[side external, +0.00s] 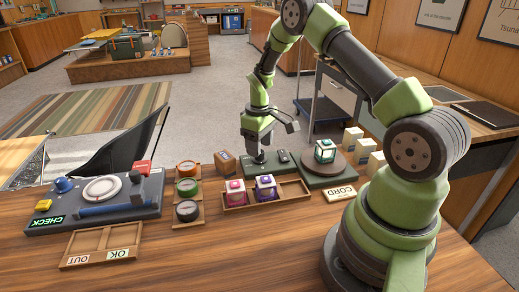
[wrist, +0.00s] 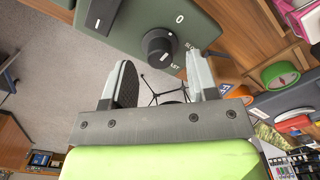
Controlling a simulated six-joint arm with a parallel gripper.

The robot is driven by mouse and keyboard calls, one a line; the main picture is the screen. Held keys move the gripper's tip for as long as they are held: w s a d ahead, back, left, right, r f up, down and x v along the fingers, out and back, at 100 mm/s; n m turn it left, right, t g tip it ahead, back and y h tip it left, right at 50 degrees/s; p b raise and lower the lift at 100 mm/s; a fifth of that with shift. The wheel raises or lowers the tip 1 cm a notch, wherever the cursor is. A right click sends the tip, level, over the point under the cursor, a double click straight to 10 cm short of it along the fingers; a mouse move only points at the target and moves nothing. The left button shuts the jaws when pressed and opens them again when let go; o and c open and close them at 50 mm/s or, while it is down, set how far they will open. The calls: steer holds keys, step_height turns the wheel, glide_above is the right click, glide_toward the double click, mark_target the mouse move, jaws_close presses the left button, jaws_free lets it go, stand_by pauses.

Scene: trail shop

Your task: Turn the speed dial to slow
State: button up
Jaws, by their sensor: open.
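The speed dial (wrist: 157,46) is a round black knob on a green unit. In the wrist view it lies just beyond and between my fingertips. My gripper (wrist: 160,62) is open, with one finger on each side of the knob's near edge; contact cannot be told. In the side view my gripper (side external: 258,158) points down at the left end of the green unit (side external: 310,180), mostly hiding the dial.
A turntable (side external: 342,166) with a teal-framed block (side external: 325,150) sits on the unit's right. A black switch (side external: 282,156) is beside the dial. A wooden tray (side external: 236,201) with two lantern-like blocks stands in front. A small box (side external: 224,162) is close left.

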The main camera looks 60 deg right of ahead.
steer(key=shift+f, duration=1)
steer(key=shift+c, duration=0.5)
steer(key=c, duration=0.8)
steer(key=shift+c, duration=0.2)
steer(key=shift+m, duration=0.3)
steer(key=m, duration=1.1)
